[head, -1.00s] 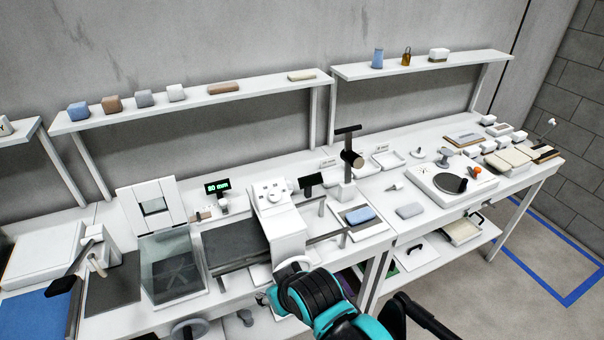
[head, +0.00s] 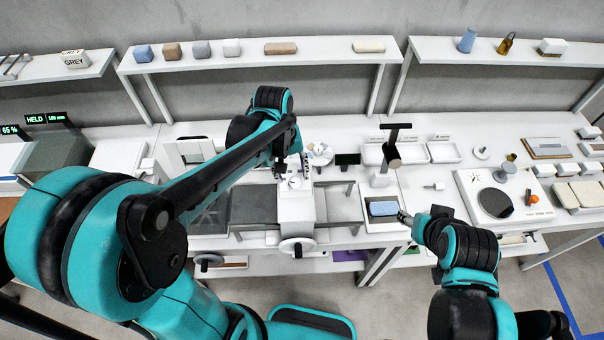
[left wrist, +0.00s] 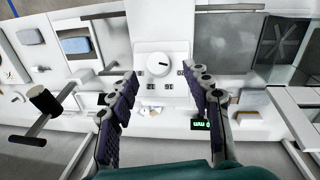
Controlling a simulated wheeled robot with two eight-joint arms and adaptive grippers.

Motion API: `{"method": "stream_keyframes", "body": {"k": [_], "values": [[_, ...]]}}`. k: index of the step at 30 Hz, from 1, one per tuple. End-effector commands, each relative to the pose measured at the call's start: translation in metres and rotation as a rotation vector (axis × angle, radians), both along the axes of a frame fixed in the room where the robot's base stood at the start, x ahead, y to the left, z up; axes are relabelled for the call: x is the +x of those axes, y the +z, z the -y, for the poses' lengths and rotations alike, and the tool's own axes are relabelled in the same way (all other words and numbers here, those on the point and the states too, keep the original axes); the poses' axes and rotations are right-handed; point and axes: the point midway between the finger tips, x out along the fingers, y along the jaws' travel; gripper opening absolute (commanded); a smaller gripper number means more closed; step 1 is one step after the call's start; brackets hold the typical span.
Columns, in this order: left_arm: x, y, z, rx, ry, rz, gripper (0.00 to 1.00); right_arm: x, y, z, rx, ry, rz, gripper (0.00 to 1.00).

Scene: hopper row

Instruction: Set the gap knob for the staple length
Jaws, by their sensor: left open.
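The gap knob is probably the round white dial (left wrist: 158,65) with a dark pointer mark on the white machine head in the left wrist view. Small dark labels surround it on the panel. In the head view, the machine (head: 318,208) stands mid-bench, with my left arm reaching over its panel. My left gripper (left wrist: 159,80) is open, one finger each side of the dial in the picture; no contact shows. In the head view its fingers (head: 281,172) are small and partly hidden. My right gripper (head: 404,217) is by the tray with the blue block; its jaws are unclear.
A green-lit display (left wrist: 200,124) is beside the panel in the left wrist view. A dark post with a crossbar (head: 391,150) rises right of the machine. A blue block (head: 382,208) lies in a tray. A handwheel (head: 297,247) is on the machine's front.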

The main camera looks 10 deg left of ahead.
Motion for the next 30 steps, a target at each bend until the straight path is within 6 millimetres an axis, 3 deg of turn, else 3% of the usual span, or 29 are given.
{"method": "stream_keyframes", "body": {"k": [3, 9, 18, 20, 24, 30], "values": [[0.002, -0.021, 0.003, 0.001, -0.002, 0.001, 0.49, 0.000, -0.002, 0.000, 0.000, 0.000, 0.000, 0.50], [0.003, -0.042, 0.005, 0.001, -0.002, 0.001, 0.49, 0.000, -0.004, 0.000, 0.000, 0.000, 0.000, 0.50], [0.003, -0.045, 0.005, 0.000, -0.002, 0.002, 0.49, 0.000, -0.004, 0.000, 0.000, 0.000, 0.000, 0.50], [0.003, -0.045, 0.005, 0.000, -0.002, 0.002, 0.39, 0.000, -0.004, 0.000, 0.000, 0.000, 0.000, 0.50], [0.003, -0.045, 0.005, 0.000, -0.002, 0.002, 0.02, 0.000, -0.004, 0.000, 0.000, 0.000, 0.000, 0.50], [0.003, -0.045, 0.005, 0.002, -0.004, 0.002, 0.00, 0.000, -0.004, 0.000, 0.000, 0.000, 0.000, 0.50]]}}
